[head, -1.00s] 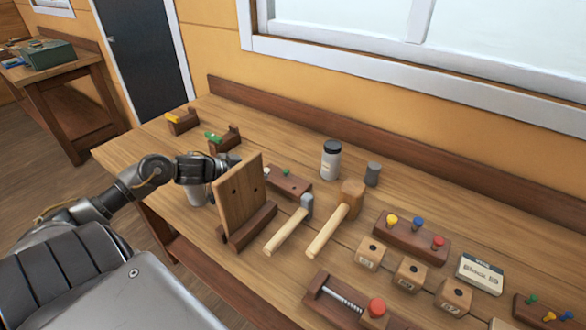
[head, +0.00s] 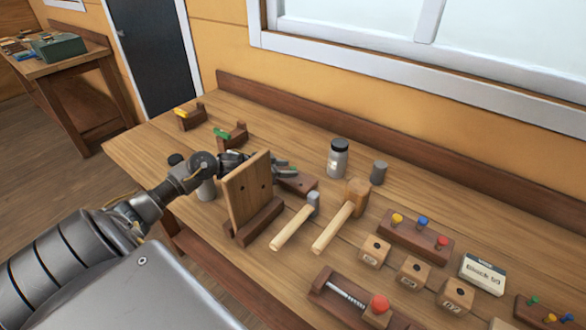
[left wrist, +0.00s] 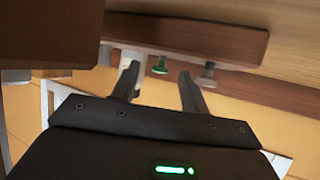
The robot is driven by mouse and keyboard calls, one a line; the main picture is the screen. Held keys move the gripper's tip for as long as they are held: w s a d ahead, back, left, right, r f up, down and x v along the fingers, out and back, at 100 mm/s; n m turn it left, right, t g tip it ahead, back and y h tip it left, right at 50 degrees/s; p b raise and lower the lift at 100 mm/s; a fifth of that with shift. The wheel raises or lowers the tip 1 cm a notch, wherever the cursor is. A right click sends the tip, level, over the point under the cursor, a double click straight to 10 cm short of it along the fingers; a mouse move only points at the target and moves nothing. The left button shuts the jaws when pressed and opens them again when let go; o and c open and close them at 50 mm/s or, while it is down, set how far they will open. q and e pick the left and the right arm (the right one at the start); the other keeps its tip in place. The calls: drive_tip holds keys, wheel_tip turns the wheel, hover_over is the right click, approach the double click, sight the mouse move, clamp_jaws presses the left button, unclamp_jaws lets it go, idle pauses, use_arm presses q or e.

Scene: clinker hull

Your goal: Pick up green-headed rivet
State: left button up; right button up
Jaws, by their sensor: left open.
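In the left wrist view, a green-headed rivet (left wrist: 160,66) sits in a dark wooden rack (left wrist: 200,38). It appears between the two fingertips of my open left gripper (left wrist: 158,74), with no contact that I can make out. A pale rivet (left wrist: 132,58) and a grey one (left wrist: 208,74) flank it. In the head view, my left gripper (head: 284,168) is behind the upright board, over the rack (head: 302,186), and hides most of it. Another green-headed rivet (head: 533,300) stands in a rack at the far right. My right gripper is out of view.
The upright wooden board (head: 247,192) stands close in front of my left gripper. A hammer (head: 296,222) and a mallet (head: 340,215) lie to its right. A jar (head: 337,158) and a grey cylinder (head: 378,172) stand behind. Wooden blocks (head: 413,270) are at the right.

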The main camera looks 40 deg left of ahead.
use_arm(q)
drive_tip(key=shift+x, duration=0.9)
drive_tip(key=shift+c, duration=0.2)
clamp_jaws()
drive_tip(key=shift+r, duration=0.15)
wheel_tip(320, 180, up, 18)
drive_tip(key=shift+b, duration=0.45)
